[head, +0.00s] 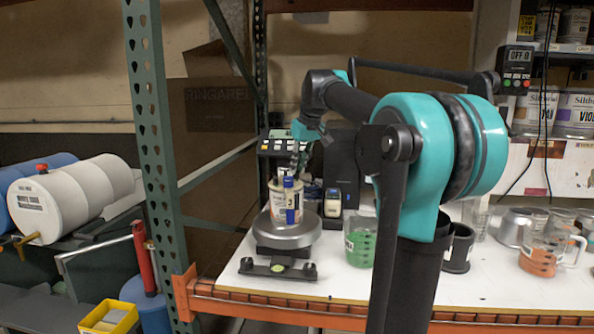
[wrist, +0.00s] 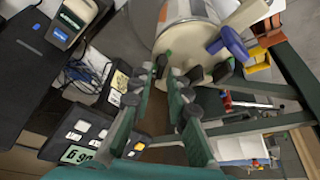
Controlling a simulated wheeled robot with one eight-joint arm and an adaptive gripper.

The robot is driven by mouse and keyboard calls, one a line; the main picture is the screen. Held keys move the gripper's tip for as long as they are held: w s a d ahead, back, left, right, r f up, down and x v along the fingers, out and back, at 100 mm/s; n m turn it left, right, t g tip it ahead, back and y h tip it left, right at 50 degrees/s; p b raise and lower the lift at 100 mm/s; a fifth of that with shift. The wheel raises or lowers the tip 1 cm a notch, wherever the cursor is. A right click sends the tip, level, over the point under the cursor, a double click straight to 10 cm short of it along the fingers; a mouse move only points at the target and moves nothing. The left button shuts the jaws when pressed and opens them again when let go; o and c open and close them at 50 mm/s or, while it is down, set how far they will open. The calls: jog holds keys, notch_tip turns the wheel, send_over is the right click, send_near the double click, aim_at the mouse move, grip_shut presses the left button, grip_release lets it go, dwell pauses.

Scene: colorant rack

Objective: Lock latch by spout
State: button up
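In the head view, a pale can (head: 281,207) stands upright on a round scale pan, with a blue lever (head: 288,182) at its top front. In the wrist view, the can's cream lid (wrist: 196,58) faces me, with the blue-purple lever (wrist: 230,44) and a cream spout-like part (wrist: 246,15) at its right. Small green parts sit near the lid's rim; I cannot tell which part is the latch. My gripper (wrist: 171,78) has its fingers apart with nothing visible between them, tips close to the lid edge. In the head view my gripper (head: 300,150) is above the can, partly hidden.
The scale (head: 286,233) stands on the white bench. A keypad unit (head: 277,145), a dark box (head: 340,165) and a small handheld device (head: 332,203) are behind and beside the can. A green-filled beaker (head: 360,243) stands to the right. A green post (head: 155,150) rises left.

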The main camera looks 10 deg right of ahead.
jog(key=shift+x, duration=0.85)
jog(key=shift+c, duration=0.2)
grip_shut()
jog(key=shift+m+h, duration=0.6)
jog(key=shift+m, duration=0.9)
jog(key=shift+t, duration=0.3)
